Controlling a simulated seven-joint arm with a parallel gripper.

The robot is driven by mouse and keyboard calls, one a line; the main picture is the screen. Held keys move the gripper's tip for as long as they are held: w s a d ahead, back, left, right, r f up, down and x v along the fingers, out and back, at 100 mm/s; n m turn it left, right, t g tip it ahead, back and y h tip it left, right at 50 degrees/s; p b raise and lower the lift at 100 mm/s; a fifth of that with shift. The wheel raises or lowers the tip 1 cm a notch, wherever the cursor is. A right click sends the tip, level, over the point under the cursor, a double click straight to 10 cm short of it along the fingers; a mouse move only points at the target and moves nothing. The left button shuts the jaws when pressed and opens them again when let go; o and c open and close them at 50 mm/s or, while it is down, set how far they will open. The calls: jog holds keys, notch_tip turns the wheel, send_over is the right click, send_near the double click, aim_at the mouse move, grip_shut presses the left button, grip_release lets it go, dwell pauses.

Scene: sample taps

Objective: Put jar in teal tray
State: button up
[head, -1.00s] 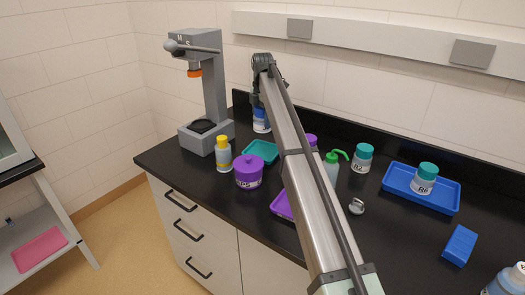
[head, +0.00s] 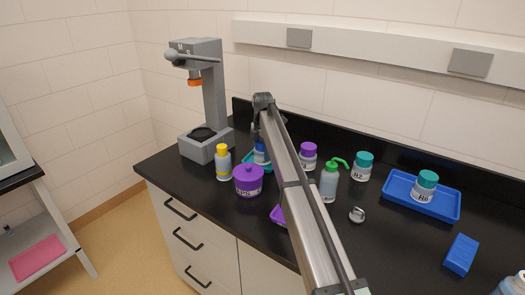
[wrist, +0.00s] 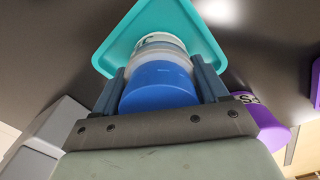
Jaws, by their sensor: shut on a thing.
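A white jar with a blue lid (wrist: 160,86) is between the fingers of my gripper (wrist: 162,72), which is shut on it. In the head view the jar (head: 260,153) shows left of my arm, at the teal tray (head: 248,158). In the wrist view the teal tray (wrist: 118,48) lies beyond the jar's far end, and the jar overlaps it. I cannot tell whether the jar touches the tray floor. My arm hides the fingers in the head view.
A purple pot (head: 248,181) and a yellow-capped bottle (head: 223,162) stand close by the teal tray. A grey stand (head: 207,135) is behind left. A purple-lidded jar (head: 308,156), green-spouted bottle (head: 329,181) and blue tray (head: 400,191) are to the right.

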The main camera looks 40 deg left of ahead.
jog(key=shift+f, duration=0.1)
jog(key=o, duration=1.2)
jog(key=shift+c, duration=0.2)
notch_tip(320, 180, up, 12)
jog(key=shift+r, duration=0.15)
